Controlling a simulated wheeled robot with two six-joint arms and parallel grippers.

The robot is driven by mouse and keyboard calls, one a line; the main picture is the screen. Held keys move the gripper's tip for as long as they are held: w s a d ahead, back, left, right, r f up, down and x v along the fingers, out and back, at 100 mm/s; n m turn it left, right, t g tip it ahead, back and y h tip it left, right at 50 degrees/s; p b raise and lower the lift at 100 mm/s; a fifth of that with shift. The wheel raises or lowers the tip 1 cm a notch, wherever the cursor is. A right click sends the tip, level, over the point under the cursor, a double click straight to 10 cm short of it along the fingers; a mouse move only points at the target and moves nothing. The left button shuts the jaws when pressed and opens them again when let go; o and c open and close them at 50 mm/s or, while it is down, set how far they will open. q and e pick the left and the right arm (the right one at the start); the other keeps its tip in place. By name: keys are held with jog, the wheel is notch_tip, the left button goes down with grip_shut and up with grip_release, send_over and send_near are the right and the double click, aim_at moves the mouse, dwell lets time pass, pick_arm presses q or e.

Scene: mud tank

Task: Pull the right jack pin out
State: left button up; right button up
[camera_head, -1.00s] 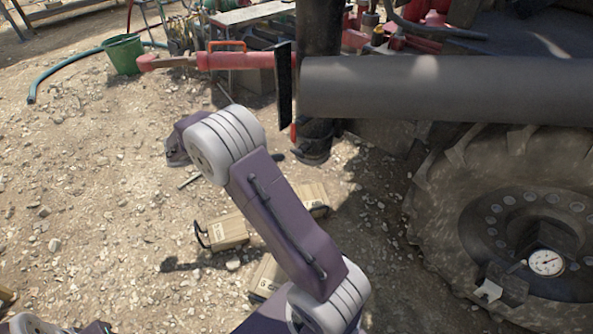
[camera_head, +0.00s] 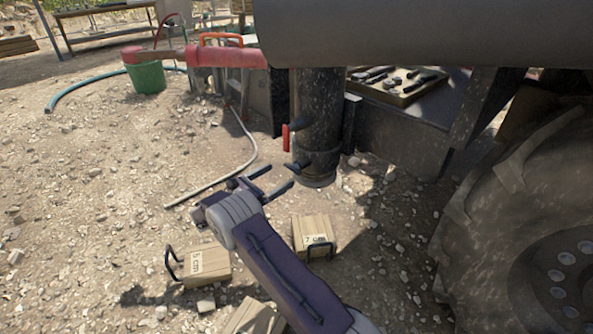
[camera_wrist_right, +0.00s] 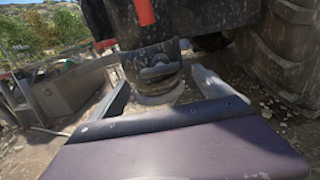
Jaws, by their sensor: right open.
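The right jack (camera_head: 318,115) is a black, dusty upright leg under the big grey cylinder in the head view. A small red piece (camera_head: 286,138), possibly the pin's handle, hangs at its left side. Dark pegs stick out beside and below it; I cannot tell which is the pin. In the wrist view a red piece (camera_wrist_right: 145,12) shows at the top, before the jack's lower part (camera_wrist_right: 152,65). My right gripper (camera_head: 281,176) is open and empty, its fingers pointing toward the jack from just below and left of the red piece, apart from it. My left gripper is not in view.
Wooden blocks marked 5 cm (camera_head: 207,265) and 7 cm (camera_head: 313,232) lie on the gravel near my right arm. A large tyre (camera_head: 530,210) stands at right. A green bucket (camera_head: 147,77) and a hose are at the far left. The grey cylinder (camera_head: 400,35) overhangs the jack.

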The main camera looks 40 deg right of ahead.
aim_at(291, 169)
jog(key=d+b, duration=0.1)
jog(key=d, duration=0.1)
jog(key=d+b, duration=0.1)
jog(key=d, duration=0.1)
jog(key=d+b, duration=0.1)
jog(key=d, duration=0.1)
jog(key=shift+w+d+f+b, duration=0.25)
jog(key=shift+d+f+b, duration=0.05)
jog(key=shift+d, duration=0.05)
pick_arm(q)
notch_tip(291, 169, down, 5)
pick_arm(e)
jog(key=shift+d+r, duration=0.15)
jog(key=shift+d, duration=0.3)
grip_shut()
jog(key=a+p, duration=0.2)
jog(key=a, duration=0.1)
jog(key=a+p, duration=0.2)
jog(key=shift+s+r, duration=0.15)
jog(key=shift+r, duration=0.1)
jog(key=shift+a+f, duration=0.15)
jog(key=shift+f, duration=0.05)
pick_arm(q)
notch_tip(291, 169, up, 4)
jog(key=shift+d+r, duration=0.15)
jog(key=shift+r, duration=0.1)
pick_arm(e)
jog(key=shift+f, duration=0.15)
